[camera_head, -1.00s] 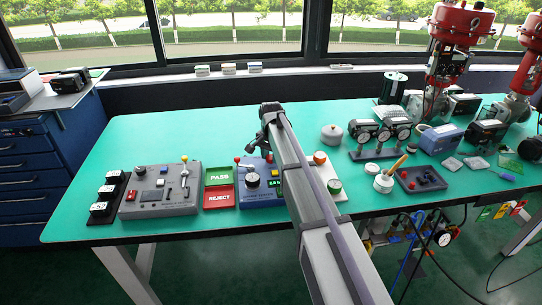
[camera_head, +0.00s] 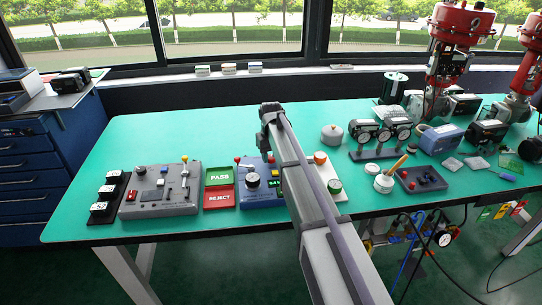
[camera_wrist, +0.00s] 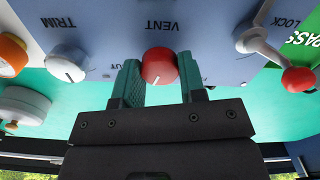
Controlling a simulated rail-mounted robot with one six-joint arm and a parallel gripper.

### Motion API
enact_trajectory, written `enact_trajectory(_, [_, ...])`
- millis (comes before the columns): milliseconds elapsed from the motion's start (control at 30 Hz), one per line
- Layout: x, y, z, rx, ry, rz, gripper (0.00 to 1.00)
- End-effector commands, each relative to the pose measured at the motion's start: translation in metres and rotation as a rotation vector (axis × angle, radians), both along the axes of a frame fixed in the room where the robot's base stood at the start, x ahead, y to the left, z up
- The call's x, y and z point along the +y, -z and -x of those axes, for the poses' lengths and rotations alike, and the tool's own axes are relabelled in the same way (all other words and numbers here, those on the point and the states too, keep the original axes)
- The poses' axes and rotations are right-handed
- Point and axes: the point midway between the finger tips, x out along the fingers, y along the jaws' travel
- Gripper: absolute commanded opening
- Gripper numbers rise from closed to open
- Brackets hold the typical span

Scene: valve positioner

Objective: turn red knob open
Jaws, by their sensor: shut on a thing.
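The red knob (camera_wrist: 160,66) sits on the blue-grey panel (camera_wrist: 110,25) below the word VENT in the wrist view, with a small pale mark near its lower edge. My gripper (camera_wrist: 161,80) has one green-grey finger on each side of the knob and is shut on it. In the head view my arm reaches over the bench to the blue box (camera_head: 258,199), and the red knob and fingertips are hidden behind the arm.
In the wrist view a white TRIM knob (camera_wrist: 67,64) is left of the red knob, and a lever with a red ball (camera_wrist: 299,79) is to the right. A grey control box (camera_head: 160,208) and PASS and REJECT trays (camera_head: 219,198) stand left of the blue box.

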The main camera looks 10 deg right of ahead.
Motion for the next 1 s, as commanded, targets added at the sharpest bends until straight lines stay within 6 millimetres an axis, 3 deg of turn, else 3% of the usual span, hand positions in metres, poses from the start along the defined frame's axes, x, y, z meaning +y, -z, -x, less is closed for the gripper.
enact_trajectory(400, [0.0003,0.0002,0.0006,0.001,-0.282,0.000,0.14])
enact_trajectory(1000, [0.0004,0.0002,0.0007,0.001,-0.360,0.000,0.14])
